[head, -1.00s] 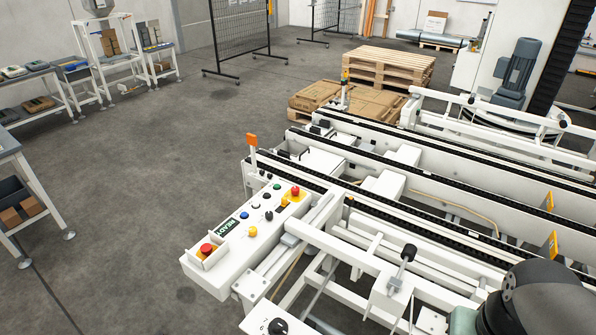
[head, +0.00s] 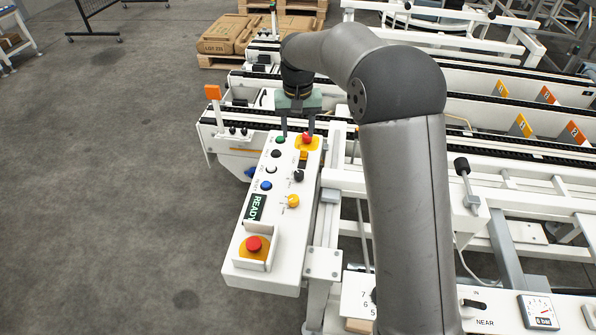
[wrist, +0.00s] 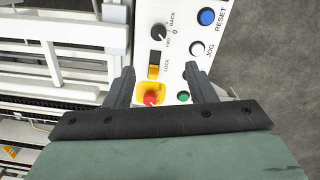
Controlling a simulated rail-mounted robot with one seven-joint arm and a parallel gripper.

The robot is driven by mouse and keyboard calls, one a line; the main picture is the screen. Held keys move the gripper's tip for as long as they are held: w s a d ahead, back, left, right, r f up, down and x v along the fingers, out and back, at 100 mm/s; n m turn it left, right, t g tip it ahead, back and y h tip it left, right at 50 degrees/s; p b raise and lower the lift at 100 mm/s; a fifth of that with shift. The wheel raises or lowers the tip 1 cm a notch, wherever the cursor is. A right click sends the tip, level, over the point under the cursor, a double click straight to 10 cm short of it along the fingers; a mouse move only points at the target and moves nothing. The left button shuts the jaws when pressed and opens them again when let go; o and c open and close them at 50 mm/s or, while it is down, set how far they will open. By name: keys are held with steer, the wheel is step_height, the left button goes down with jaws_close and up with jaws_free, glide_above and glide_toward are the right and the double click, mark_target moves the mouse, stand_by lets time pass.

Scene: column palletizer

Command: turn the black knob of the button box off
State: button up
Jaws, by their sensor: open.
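The white button box (head: 236,262) stands at the left end of the conveyor frame. Its black knob (head: 298,175) is on the right side of the panel, and in the wrist view the knob (wrist: 158,31) shows near BACK, 0 and FWD labels. I cannot tell its exact setting. My gripper (head: 298,129) is over the far end of the box, open and empty, apart from the knob. In the wrist view my gripper (wrist: 160,72) has its fingers either side of the yellow lock switch (wrist: 153,66), with the red button (wrist: 151,98) between them.
Near the knob are a yellow button (head: 293,201), a blue button (head: 266,185) and a white button (head: 271,170). A shrouded red emergency stop (head: 254,244) is at the near end. An orange-topped post (head: 213,93) stands left of the conveyor.

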mark_target(299, 173)
step_height(299, 173, down, 16)
steer(key=shift+d+f+p, duration=0.1)
steer(key=shift+d+p, duration=0.05)
steer(key=shift+p, duration=0.45)
steer(key=c, duration=1)
